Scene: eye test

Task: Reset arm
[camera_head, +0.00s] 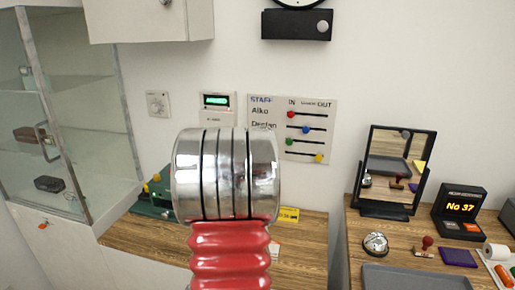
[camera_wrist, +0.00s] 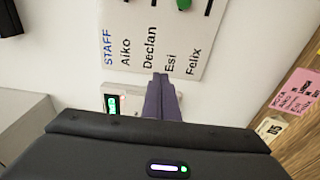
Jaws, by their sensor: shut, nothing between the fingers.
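My gripper (camera_wrist: 160,78) shows in the wrist view as two dark purple fingers pressed together with nothing between them. Its tips overlap the lower edge of the white staff board (camera_wrist: 150,35) in the picture; I cannot tell how far apart they are. In the head view my silver and red arm stands upright in the middle and my gripper cannot be made out.
A wall device with a green display (camera_head: 216,101) hangs left of the staff board (camera_head: 322,146). A glass cabinet (camera_head: 75,120) stands at left.

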